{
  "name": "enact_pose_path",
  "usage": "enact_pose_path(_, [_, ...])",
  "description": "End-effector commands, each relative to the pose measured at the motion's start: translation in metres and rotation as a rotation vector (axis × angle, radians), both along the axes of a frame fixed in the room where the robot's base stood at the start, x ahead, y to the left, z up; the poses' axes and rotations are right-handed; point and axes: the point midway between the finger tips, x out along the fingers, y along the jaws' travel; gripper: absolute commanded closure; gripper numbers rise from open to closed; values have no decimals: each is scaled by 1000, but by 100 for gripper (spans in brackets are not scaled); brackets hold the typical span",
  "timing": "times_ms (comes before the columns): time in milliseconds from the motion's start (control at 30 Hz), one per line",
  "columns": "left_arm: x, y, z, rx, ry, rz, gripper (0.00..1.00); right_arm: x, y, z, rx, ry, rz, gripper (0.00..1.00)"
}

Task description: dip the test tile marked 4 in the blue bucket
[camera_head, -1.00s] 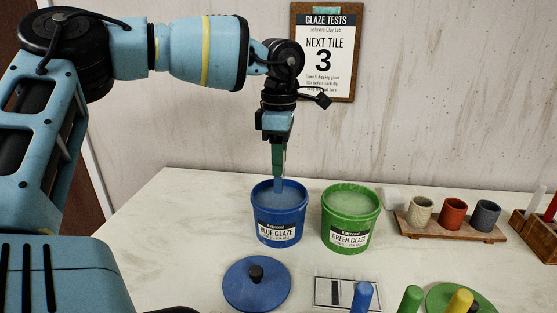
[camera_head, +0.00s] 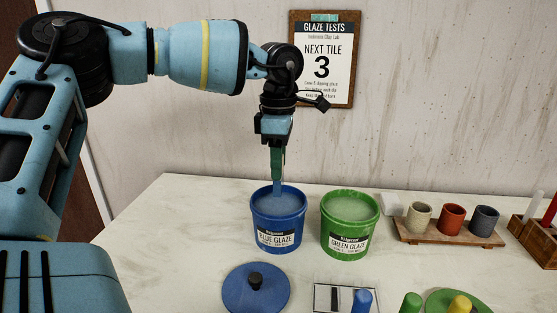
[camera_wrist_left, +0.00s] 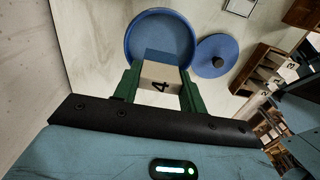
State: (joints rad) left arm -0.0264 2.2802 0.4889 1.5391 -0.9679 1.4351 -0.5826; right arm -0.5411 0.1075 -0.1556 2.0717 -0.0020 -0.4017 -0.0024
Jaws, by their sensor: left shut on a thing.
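My left gripper (camera_head: 277,163) points straight down over the blue bucket (camera_head: 262,222), shut on the tile marked 4 (camera_wrist_left: 158,78). In the left wrist view the tile sits between the green fingers (camera_wrist_left: 160,92). Its near part is cream with a black 4; its far part is blue. In the head view the tile's blue lower end (camera_head: 278,187) overlaps the bucket's opening; I cannot tell whether it touches the pale blue glaze. The bucket is open and labelled BLUE GLAZE. My right gripper is not in view.
The open green bucket (camera_head: 349,232) stands close to the right of the blue one. A blue lid (camera_head: 255,289) lies in front. Three cups on a wooden board (camera_head: 450,234) stand at the right. A wall clipboard (camera_head: 322,58) reads NEXT TILE 3.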

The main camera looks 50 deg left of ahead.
Motion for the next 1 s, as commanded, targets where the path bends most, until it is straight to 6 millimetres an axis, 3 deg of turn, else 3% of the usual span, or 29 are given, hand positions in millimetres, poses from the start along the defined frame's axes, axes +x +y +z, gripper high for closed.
enact_pose_path(467, [0,0,2,0,-1,0,83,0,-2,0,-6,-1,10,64])
enact_pose_path(800, [0,0,28,1,-3,0,83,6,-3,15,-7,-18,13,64])
enact_pose_path(1000, [0,0,31,0,0,0,83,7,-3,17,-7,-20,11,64])
